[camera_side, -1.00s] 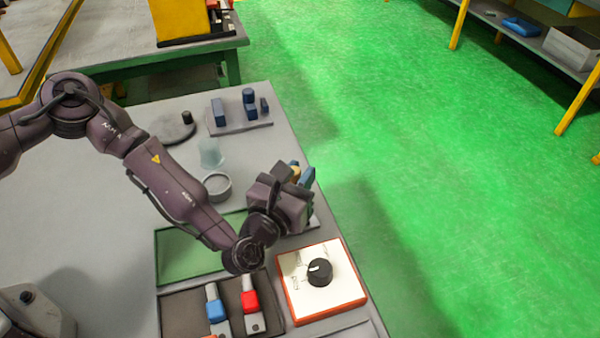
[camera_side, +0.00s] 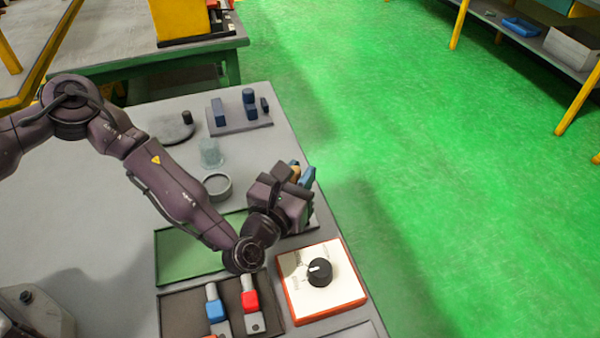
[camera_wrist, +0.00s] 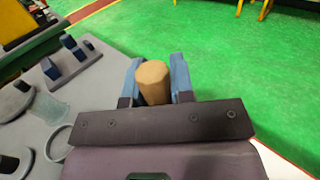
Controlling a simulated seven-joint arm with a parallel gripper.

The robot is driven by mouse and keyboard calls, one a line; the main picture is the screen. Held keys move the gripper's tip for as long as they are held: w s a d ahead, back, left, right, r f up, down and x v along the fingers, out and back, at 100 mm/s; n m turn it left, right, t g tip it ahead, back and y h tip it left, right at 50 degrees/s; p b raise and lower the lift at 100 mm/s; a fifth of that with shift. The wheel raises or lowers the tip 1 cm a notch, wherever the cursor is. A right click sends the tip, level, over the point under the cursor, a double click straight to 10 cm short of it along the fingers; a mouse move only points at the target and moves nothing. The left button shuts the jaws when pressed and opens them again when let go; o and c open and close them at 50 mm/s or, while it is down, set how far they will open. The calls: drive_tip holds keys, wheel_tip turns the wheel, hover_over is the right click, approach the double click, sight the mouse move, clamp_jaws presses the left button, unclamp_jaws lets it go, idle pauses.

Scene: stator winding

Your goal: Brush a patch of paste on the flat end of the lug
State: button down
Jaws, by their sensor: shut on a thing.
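My gripper (camera_side: 301,174) is at the right edge of the grey table, above the green mat's right end. In the wrist view, its two blue fingers (camera_wrist: 155,76) are shut on a tan, wooden-looking cylinder (camera_wrist: 153,86), which looks like a brush handle. The far end of this handle is hidden, so I cannot see bristles or paste. Two grey metal pieces, one with a blue sleeve (camera_side: 215,308) and one with a red sleeve (camera_side: 249,300), lie on a dark tray (camera_side: 180,312) at the front. They may be lugs; I cannot tell which is the task's.
An orange-edged box with a black knob (camera_side: 320,272) stands right of the tray. The green mat (camera_side: 185,252) lies partly under my arm. A grey ring dish (camera_side: 217,186), a clear cup (camera_side: 211,153) and a rack with blue blocks (camera_side: 238,118) stand behind.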

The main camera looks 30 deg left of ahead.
drive_tip(key=shift+f, duration=0.1)
wheel_tip(320, 180, up, 7)
idle(0.7)
idle(0.5)
